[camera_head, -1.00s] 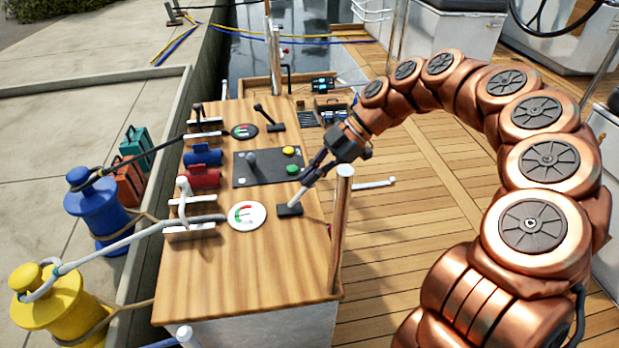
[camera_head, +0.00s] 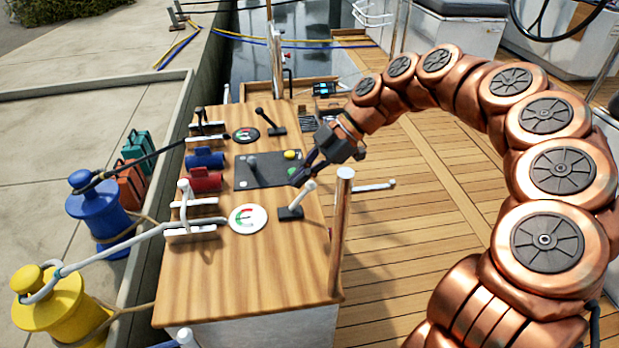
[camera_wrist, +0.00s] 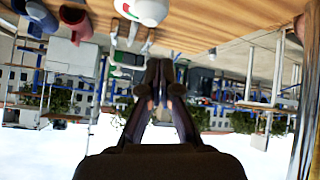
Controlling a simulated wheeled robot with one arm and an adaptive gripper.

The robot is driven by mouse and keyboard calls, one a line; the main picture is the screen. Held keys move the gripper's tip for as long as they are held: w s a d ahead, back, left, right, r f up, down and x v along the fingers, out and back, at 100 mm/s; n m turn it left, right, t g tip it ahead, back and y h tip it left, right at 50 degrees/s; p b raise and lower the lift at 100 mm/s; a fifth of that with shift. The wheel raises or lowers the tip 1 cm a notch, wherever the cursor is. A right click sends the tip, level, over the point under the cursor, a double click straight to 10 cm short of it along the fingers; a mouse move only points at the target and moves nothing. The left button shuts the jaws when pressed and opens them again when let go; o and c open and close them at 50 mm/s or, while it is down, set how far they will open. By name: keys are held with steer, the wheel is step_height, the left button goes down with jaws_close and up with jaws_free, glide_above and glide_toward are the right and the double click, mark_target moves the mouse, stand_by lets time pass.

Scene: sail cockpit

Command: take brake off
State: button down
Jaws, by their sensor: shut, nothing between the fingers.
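A wooden-topped console (camera_head: 240,270) carries a white-handled lever (camera_head: 301,197) on a dark base at its right edge, leaning up and to the right. A black-handled lever (camera_head: 268,122) stands farther back. I cannot tell from labels which is the brake. My gripper (camera_head: 297,181) is shut and empty, just beyond and left of the white lever's tip, near the green button; they look apart. In the wrist view, my gripper (camera_wrist: 160,72) shows its two fingers together with nothing held.
A dark panel (camera_head: 245,180) holds a grey knob, a yellow button and a green button. Round gauges (camera_head: 248,219) and cleats with ropes lie left. A copper post (camera_head: 341,230) rises at the console's right edge. Open deck lies to the right.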

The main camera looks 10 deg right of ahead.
steer(key=d+f+p+v, duration=0.1)
steer(key=v, duration=0.8)
steer(key=shift+d, duration=0.45)
steer(key=shift+r, duration=0.1)
